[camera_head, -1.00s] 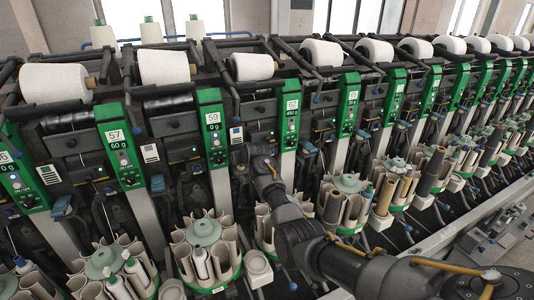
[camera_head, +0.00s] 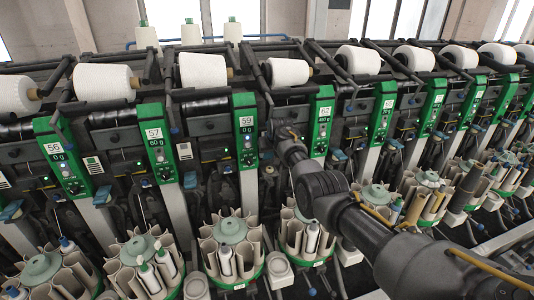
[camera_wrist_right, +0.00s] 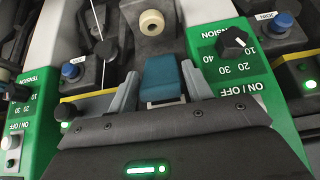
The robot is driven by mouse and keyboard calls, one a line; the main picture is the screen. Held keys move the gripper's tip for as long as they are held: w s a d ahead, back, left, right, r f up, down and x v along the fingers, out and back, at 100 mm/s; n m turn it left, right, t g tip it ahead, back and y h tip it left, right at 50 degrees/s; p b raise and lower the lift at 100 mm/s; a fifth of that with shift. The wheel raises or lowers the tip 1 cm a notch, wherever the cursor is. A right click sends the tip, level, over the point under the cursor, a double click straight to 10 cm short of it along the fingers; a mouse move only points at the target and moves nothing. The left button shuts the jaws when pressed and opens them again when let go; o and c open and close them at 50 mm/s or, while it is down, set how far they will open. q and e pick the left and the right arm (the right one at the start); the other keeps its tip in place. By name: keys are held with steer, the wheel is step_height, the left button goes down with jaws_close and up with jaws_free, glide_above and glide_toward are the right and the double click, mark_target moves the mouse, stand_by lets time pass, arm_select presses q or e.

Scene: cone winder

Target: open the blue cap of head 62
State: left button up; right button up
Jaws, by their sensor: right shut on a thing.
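The green panel of head 62 (camera_head: 321,122) stands right of the middle in the head view. My right gripper (camera_head: 286,133) is just left of it, between panels 59 and 62, small and dark there. In the right wrist view a blue cap (camera_wrist_right: 160,76) sits between the two grey fingers of my right gripper (camera_wrist_right: 159,92), which is shut on it. The cap's lower part is pale. From the head view this cap is hidden by my gripper. My left gripper is not in view.
The panel of head 59 (camera_head: 245,130) stands to the left. Green panels with tension knobs (camera_wrist_right: 234,42) flank the fingers in the wrist view. A round pale roller (camera_wrist_right: 151,23) lies beyond the cap. Bobbin magazines (camera_head: 232,250) line the front below my arm.

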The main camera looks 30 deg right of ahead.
steer(key=o, duration=1)
steer(key=shift+o, duration=1.4)
steer(key=shift+r, duration=0.1)
steer(key=shift+s+r, duration=0.1)
steer(key=shift+s, duration=0.1)
steer(key=shift+s+r, duration=0.15)
steer(key=shift+s, duration=0.1)
steer(key=s+a+b, duration=0.2)
steer(key=s, duration=0.9)
steer(key=shift+s, duration=0.25)
steer(key=shift+r, duration=0.1)
